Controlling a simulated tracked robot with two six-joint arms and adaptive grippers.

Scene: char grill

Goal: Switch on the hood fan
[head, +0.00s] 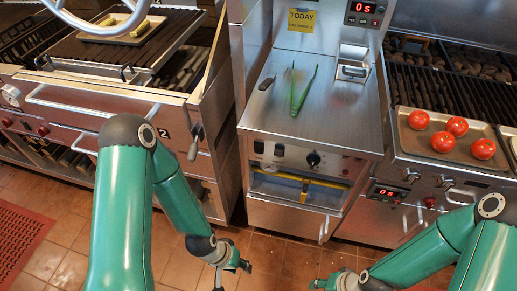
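No hood or fan is visible in the head view. A steel front panel (295,165) below the middle counter carries a black knob (313,158) and small dark switches (279,150); I cannot tell whether any belongs to the fan. My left gripper (233,268) hangs low over the floor, left of and below this panel. Its fingers look spread and empty, touching nothing. My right gripper (326,284) is at the bottom edge, right of the middle, partly cut off. Its finger opening is unclear.
Green tongs (303,90) and a small dark item (266,83) lie on the steel counter (340,120). Tomatoes sit on a tray (415,142) at right. A grill with handles and a lever (195,143) stands left. Tiled floor (270,255) is clear between my arms.

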